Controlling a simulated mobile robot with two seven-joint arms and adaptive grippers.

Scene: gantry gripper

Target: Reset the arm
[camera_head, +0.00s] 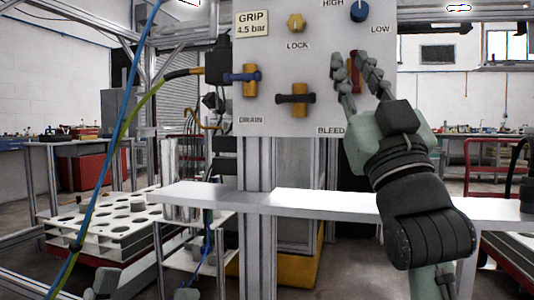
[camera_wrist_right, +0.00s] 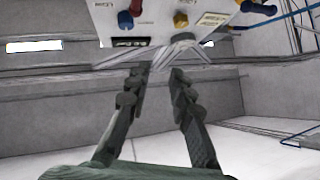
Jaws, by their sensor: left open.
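My right gripper (camera_head: 354,62) is raised in front of the right part of the grey valve panel (camera_head: 330,125). Its fingers are apart, one on each side of the red bleed handle (camera_head: 356,72) in the head view. In the right wrist view the fingers (camera_wrist_right: 158,72) are apart with nothing between them. The panel and the red handle (camera_wrist_right: 136,8) show beyond them, at the top. I cannot tell from the head view how far the fingers stand from the handle.
The panel also has a blue-handled drain valve (camera_head: 250,77), a dark-handled valve (camera_head: 296,98), a yellow lock knob (camera_head: 296,22) and a blue knob (camera_head: 359,11). A white shelf (camera_head: 310,200) runs below. A white rack with holes (camera_head: 100,235) and blue and green hoses are at left.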

